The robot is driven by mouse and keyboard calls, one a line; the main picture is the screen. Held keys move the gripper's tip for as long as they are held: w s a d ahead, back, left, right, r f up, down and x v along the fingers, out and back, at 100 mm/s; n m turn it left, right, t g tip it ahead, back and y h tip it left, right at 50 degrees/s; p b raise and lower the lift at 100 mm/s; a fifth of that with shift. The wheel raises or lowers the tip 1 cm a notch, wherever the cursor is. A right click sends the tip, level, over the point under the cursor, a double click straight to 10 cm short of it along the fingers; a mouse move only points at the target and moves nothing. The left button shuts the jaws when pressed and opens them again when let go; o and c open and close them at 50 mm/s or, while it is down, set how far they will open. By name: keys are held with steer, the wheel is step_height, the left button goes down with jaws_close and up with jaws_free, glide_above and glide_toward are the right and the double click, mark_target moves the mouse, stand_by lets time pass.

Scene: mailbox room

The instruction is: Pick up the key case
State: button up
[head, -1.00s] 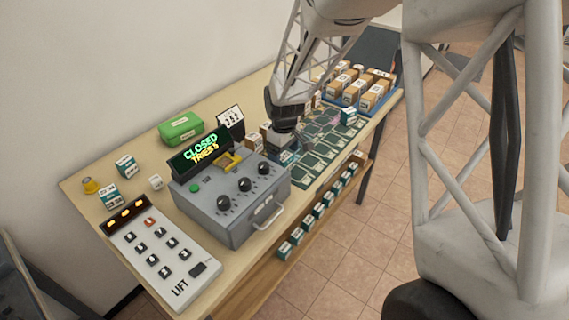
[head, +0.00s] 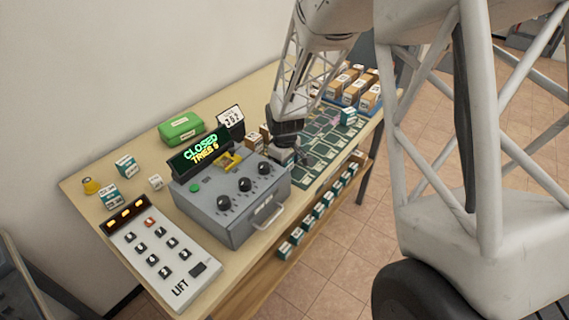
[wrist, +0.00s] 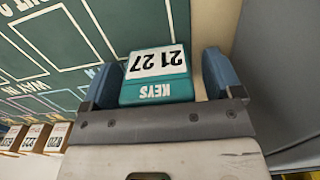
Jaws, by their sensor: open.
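The key case is a small teal box with a white label reading "21 27" and "KEYS" on its side. In the wrist view the key case (wrist: 155,75) lies between the two blue fingers of my gripper (wrist: 161,80), with a narrow gap showing at the sides. My gripper is open. In the head view my gripper (head: 286,140) is low over the table, just behind the grey box, and mostly hides the case. I cannot tell whether the fingers touch it.
The grey box (head: 228,210) with dials and a "CLOSED TRIES" display stands close in front of my gripper. A green mat (head: 318,150) with marked spaces lies beside it. Several tan boxes (head: 352,88) stand behind. A "LIFT" keypad (head: 160,255) is at the front left.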

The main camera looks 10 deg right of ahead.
stand_by(0.3)
steer(key=c, duration=1)
steer(key=shift+r, duration=0.1)
steer(key=shift+c, duration=0.2)
steer(key=shift+r, duration=4.95)
